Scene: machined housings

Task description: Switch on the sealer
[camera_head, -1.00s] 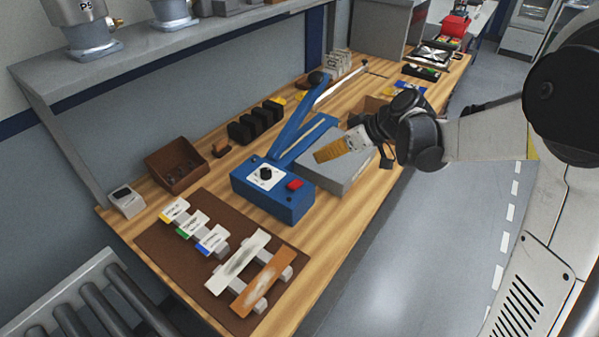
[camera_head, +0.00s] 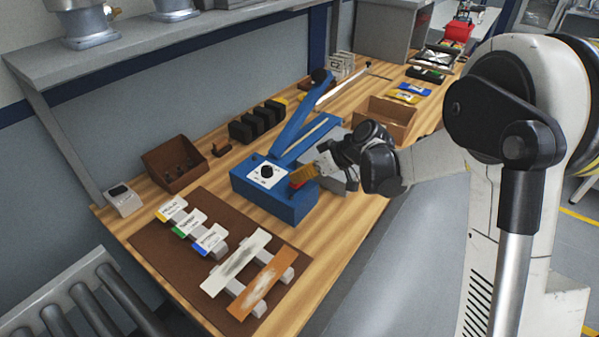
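The sealer (camera_head: 275,201) is a blue box on the wooden bench, with a long blue arm (camera_head: 303,118) slanting up behind it to a black ball end. A black knob (camera_head: 267,171) sits on a white plate on its top. A red switch (camera_head: 298,186) is at the right of the top, partly hidden by my gripper's tip. My gripper (camera_head: 311,174) reaches in from the right, its tip over or against the switch; contact is unclear. A pale and orange-tan piece shows at the tip; I cannot tell whether it is the fingers or something held.
A grey block (camera_head: 338,182) stands right of the sealer, largely behind my gripper. A brown mat (camera_head: 165,248) with tagged pieces and two strips lies in front. Black blocks (camera_head: 257,121), a brown bin (camera_head: 174,166) and a cardboard box (camera_head: 385,119) stand around.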

